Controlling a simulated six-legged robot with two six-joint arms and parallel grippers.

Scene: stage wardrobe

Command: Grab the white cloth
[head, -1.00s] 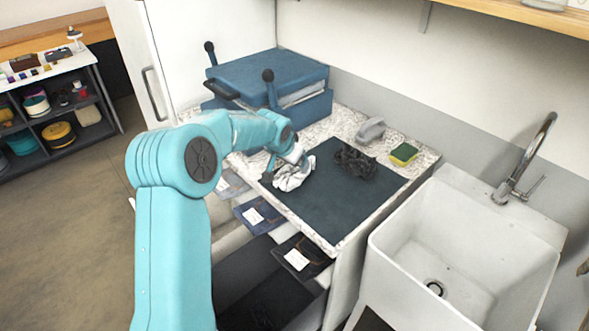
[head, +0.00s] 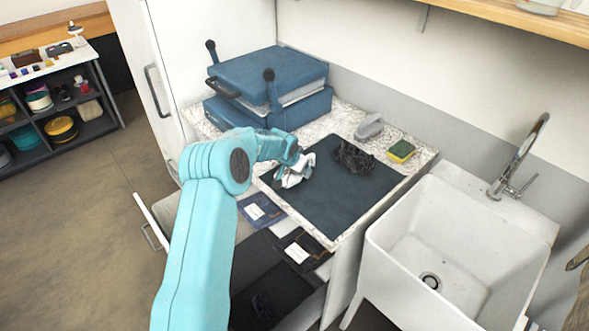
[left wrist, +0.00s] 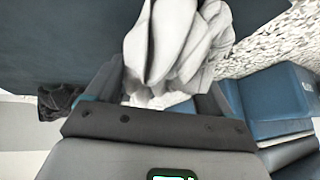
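The white cloth (head: 296,172) is a crumpled bundle at the left part of the dark mat (head: 335,205) on the counter. My left gripper (head: 288,163) reaches down to it from the left and touches or overlaps it. In the left wrist view the cloth (left wrist: 178,45) stands in folds between the two dark fingers (left wrist: 160,92) and covers their tips. The fingers are well apart at their bases; whether they press on the cloth is hidden. My right gripper is not in view.
A crumpled black cloth (head: 353,157) lies on the mat. Behind are a grey object (head: 369,127), a green-yellow sponge (head: 401,150) and a blue press (head: 268,85) with raised handles. A white sink (head: 440,240) stands right. An open drawer with folded garments (head: 260,210) is below the counter.

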